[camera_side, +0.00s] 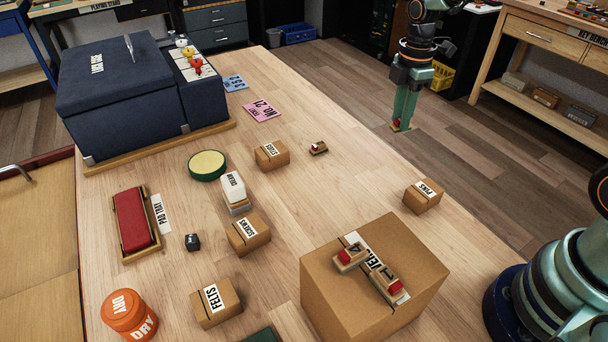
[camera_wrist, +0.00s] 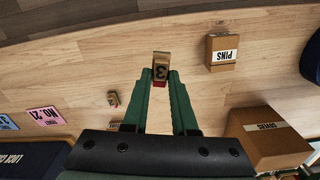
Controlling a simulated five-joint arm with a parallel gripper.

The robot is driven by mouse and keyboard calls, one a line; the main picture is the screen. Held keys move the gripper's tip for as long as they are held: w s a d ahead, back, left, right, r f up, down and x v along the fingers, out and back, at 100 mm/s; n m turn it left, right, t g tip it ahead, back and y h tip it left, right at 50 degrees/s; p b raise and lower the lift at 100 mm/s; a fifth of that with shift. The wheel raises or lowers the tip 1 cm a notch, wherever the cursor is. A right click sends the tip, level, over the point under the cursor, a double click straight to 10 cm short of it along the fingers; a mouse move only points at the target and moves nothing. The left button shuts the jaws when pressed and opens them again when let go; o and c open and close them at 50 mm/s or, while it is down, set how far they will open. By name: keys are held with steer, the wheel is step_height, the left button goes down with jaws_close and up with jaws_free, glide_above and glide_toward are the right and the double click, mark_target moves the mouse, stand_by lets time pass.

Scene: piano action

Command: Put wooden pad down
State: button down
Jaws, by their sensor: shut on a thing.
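My gripper (camera_side: 403,118) is shut on a small wooden pad (camera_side: 399,127). In the wrist view the pad (camera_wrist: 161,64) shows a dark "3" on its wooden face and red at its near edge, between the green fingertips (camera_wrist: 160,76). The pad is held up in the air; the side view sets it against the floor past the bench edge, while the wrist view sets it against the bench top. A similar pad (camera_side: 318,148) lies on the bench (camera_side: 345,185). Two more pads (camera_side: 349,257) (camera_side: 385,281) lie on a large cardboard box (camera_side: 325,290).
A small PINS box (camera_side: 422,196) stands near the bench edge. STUDS (camera_side: 272,155), SCREWS (camera_side: 249,235) and FELTS (camera_side: 216,303) boxes stand left of the large box. A PAD TRAY (camera_side: 135,218) holds a red block. Bench between STUDS and PINS boxes is mostly clear.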

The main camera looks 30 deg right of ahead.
step_height(320, 180, up, 8)
steer(key=s+a+r, duration=0.2)
steer(key=a+r, duration=0.3)
steer(key=a, duration=0.4)
step_height(320, 180, up, 10)
steer(key=n, duration=0.2)
glide_above(386, 252)
step_height(386, 252, down, 19)
steer(key=shift+f, duration=0.1)
steer(key=shift+f, duration=0.15)
steer(key=c, duration=0.7)
jaws_free()
